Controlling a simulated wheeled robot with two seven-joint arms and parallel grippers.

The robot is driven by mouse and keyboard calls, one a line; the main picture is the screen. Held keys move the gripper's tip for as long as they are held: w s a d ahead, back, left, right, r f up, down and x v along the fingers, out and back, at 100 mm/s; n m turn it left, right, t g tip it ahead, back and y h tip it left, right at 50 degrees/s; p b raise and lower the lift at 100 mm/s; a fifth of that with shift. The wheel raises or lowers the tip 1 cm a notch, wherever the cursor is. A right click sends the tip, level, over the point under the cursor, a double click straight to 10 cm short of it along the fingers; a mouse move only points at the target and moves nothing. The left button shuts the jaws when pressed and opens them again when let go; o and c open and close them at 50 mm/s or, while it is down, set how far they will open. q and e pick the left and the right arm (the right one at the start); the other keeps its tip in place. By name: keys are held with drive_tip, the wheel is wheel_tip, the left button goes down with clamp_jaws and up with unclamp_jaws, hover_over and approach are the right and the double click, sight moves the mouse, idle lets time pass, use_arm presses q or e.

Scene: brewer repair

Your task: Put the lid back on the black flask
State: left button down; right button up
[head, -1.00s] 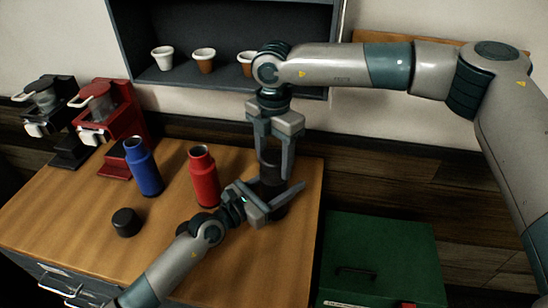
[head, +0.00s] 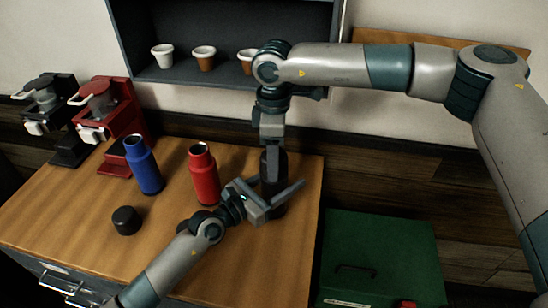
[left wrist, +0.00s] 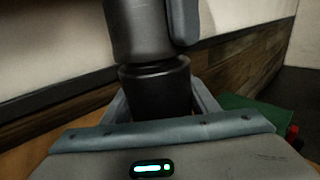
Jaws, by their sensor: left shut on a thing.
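The black flask (head: 279,208) stands upright at the table's right side, partly hidden by both grippers. My left gripper (head: 272,197) is shut around its body, and the flask also shows between the fingers in the left wrist view (left wrist: 158,95). Above a ring-like seam there, a dark cylinder (left wrist: 138,30) sits in line with it and looks like the lid; I cannot tell whether it is fully seated. My right gripper (head: 271,150) points down over the flask's top. One of its fingers lies along the dark cylinder's right side; its opening is hidden.
A red flask (head: 204,178) and a blue flask (head: 145,168) stand left of the grippers. A short black cylinder (head: 126,221) sits on the table (head: 75,225) at front left. Two brewers, red (head: 118,120) and black (head: 65,135), stand behind. A green box (head: 380,250) is at right.

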drive_tip(key=o, duration=1)
drive_tip(key=shift+r, duration=0.15)
drive_tip(key=shift+r, duration=2.15)
drive_tip(key=shift+c, duration=0.2)
